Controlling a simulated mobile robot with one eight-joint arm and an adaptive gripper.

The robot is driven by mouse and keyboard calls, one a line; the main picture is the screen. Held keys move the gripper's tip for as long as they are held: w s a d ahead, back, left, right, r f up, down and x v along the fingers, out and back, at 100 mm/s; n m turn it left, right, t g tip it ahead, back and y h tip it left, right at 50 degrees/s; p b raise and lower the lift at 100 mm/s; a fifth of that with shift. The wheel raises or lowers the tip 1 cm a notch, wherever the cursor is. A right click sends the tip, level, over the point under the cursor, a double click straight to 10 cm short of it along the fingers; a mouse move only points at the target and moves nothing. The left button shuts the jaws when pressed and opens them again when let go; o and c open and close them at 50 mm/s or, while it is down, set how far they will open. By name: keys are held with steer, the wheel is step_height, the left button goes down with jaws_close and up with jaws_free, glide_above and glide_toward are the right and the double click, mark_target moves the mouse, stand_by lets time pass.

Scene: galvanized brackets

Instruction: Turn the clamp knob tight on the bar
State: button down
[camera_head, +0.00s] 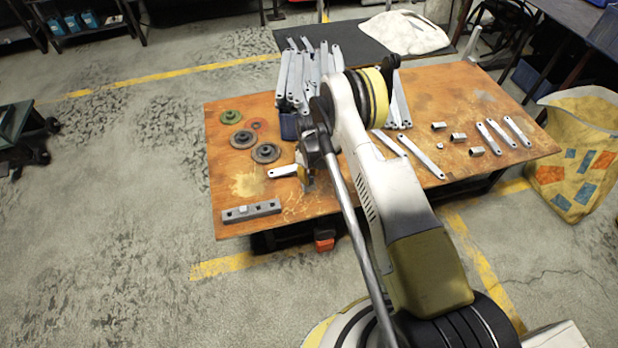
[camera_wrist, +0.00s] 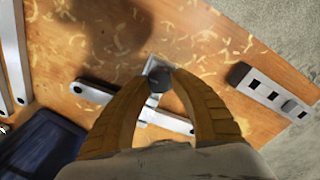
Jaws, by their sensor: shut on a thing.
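In the wrist view the two tan fingers of my gripper (camera_wrist: 163,82) close around a dark round knob (camera_wrist: 157,79). A small pale metal clamp part (camera_wrist: 153,66) shows at the knob's edge. A pale flat bar (camera_wrist: 98,94) with dark end holes runs beneath the knob and fingers, partly hidden by them. In the head view my gripper (camera_head: 307,178) is low over the front left of the table, mostly behind my arm. The left end of the bar (camera_head: 283,171) sticks out beside it. The knob is hidden there, and its tightness cannot be told.
A grey slotted block (camera_head: 262,209) lies near the table's (camera_head: 478,95) front edge; it also shows in the wrist view (camera_wrist: 270,90). Round discs (camera_head: 266,152) lie to the left. A heap of brackets (camera_head: 296,80) and a dark blue bin (camera_head: 289,126) are behind. Loose brackets (camera_head: 421,157) lie right.

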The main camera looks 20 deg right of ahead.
steer(key=m, duration=0.3)
steer(key=shift+m, duration=0.4)
steer(key=m, duration=0.3)
steer(key=shift+m, duration=0.3)
steer(key=m, duration=0.3)
steer(key=shift+m, duration=0.4)
steer(key=m, duration=0.5)
steer(key=c, duration=1.5)
jaws_free()
steer(key=shift+m, duration=0.5)
steer(key=shift+c, duration=0.2)
steer(key=shift+o, duration=1.3)
steer(key=shift+r+p, duration=1)
steer(key=shift+r, duration=2.05)
